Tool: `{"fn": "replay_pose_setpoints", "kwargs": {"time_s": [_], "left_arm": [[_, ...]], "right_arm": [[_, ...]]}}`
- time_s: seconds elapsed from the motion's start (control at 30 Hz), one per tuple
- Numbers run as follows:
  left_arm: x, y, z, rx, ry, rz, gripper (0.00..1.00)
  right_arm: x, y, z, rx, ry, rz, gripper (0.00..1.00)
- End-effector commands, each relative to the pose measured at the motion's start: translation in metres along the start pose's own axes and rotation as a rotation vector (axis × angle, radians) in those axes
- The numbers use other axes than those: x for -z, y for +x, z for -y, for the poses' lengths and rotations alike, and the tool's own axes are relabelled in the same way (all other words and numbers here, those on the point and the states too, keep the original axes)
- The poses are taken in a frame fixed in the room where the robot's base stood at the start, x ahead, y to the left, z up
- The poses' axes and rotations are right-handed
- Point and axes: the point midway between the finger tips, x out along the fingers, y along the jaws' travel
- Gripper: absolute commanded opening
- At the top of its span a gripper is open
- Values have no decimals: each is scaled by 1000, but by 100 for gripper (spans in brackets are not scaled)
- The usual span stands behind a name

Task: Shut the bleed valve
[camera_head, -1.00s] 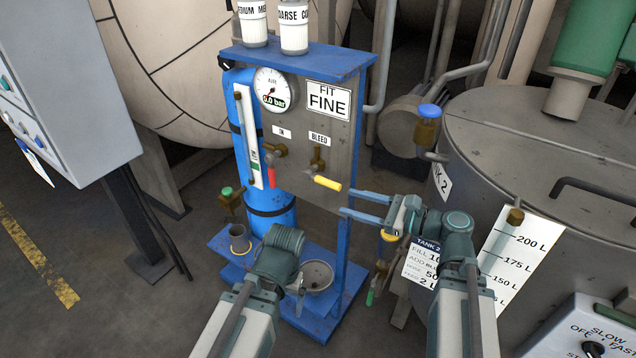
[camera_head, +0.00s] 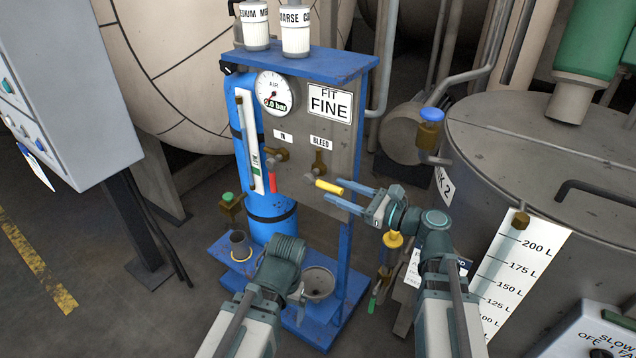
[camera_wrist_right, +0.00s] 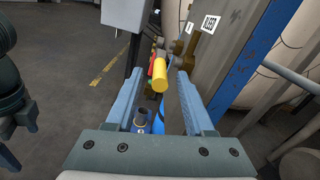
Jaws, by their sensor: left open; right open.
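The bleed valve has a yellow handle (camera_head: 329,187) on a brass body (camera_head: 319,165) under the BLEED label (camera_head: 321,141) on the grey panel. The handle sticks out sideways to the right. My right gripper (camera_head: 350,198) is open, its two blue fingers just right of the handle's end. In the right wrist view the yellow handle (camera_wrist_right: 160,76) lies between the open fingers (camera_wrist_right: 157,95), ahead of the palm and apart from both. My left gripper (camera_head: 300,296) is low at the front of the stand, partly hidden behind its own wrist.
A red-handled IN valve (camera_head: 273,183) sits left of the bleed valve. The gauge (camera_head: 274,93) reads 0.0 bar. A blue cylinder (camera_head: 270,212) stands at left. The tank (camera_head: 540,150) stands close at right.

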Motion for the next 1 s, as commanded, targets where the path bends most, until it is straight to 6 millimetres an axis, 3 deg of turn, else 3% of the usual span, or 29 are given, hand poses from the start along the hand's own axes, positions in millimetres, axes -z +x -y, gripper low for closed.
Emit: {"fn": "replay_pose_setpoints", "kwargs": {"time_s": [0.1,0.33,0.8,0.87,1.0], "left_arm": [[0,0,0,0,0,0,95],[0,0,0,0,0,0,95],[0,0,0,0,0,0,95],[0,0,0,0,0,0,95],[0,0,0,0,0,0,95]], "right_arm": [[0,25,1,-3,0,1,53],[0,55,1,-1,0,0,53],[0,66,0,1,0,0,53],[0,66,0,1,0,0,46],[0,66,0,1,0,0,21]]}}
